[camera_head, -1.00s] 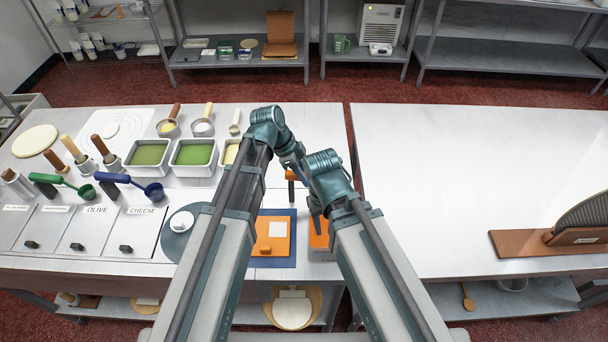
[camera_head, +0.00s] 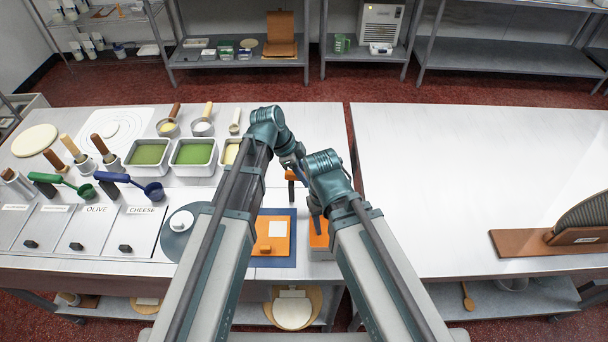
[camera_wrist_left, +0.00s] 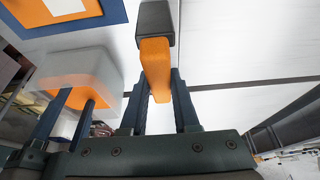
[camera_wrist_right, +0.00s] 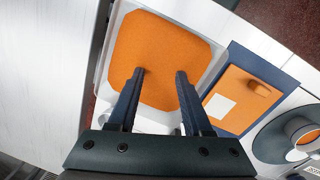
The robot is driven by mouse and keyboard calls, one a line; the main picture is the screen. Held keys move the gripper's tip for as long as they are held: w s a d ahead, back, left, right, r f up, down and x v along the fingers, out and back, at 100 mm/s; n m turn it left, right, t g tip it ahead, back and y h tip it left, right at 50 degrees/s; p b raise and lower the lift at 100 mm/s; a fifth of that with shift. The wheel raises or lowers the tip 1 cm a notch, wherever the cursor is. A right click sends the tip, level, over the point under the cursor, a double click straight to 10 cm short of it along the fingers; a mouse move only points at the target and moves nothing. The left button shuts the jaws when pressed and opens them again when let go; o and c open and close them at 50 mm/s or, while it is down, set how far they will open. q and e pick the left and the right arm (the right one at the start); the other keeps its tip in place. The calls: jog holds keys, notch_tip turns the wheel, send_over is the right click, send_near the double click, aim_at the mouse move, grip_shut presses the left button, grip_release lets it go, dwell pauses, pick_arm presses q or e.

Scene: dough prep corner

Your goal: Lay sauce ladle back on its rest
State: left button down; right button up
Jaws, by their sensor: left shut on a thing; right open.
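My left gripper (camera_head: 293,165) is shut on an orange block-like piece with a dark grey end (camera_wrist_left: 155,62), held between its fingers in the left wrist view. I cannot tell whether this is the sauce ladle's handle; no ladle bowl shows on it. My right gripper (camera_wrist_right: 160,75) is open over a white tub with orange contents (camera_wrist_right: 150,40). The same tub shows in the left wrist view (camera_wrist_left: 85,68), with the right fingers at it. In the head view the tub (camera_head: 318,240) is partly hidden by my right arm. I cannot make out the ladle rest for sure.
Left of the tub lie an orange board (camera_head: 280,238) with a white card on a blue mat (camera_head: 272,261), and a blue-grey disc (camera_head: 175,246) with a white round piece. Green (camera_head: 60,182) and blue (camera_head: 125,181) scoops lie further left. The right table (camera_head: 450,170) is mostly clear.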

pick_arm(q)
jog(key=shift+f+b, duration=0.45)
jog(key=shift+f, duration=0.05)
pick_arm(e)
jog(key=shift+f, duration=0.55)
pick_arm(q)
grip_release()
pick_arm(e)
jog(key=shift+r, duration=0.1)
pick_arm(q)
jog(key=shift+r, duration=0.15)
pick_arm(e)
jog(key=shift+r, duration=0.1)
pick_arm(q)
jog(key=shift+p+v, duration=4.25)
jog(key=shift+v, duration=0.2)
pick_arm(e)
notch_tip(320, 180, up, 8)
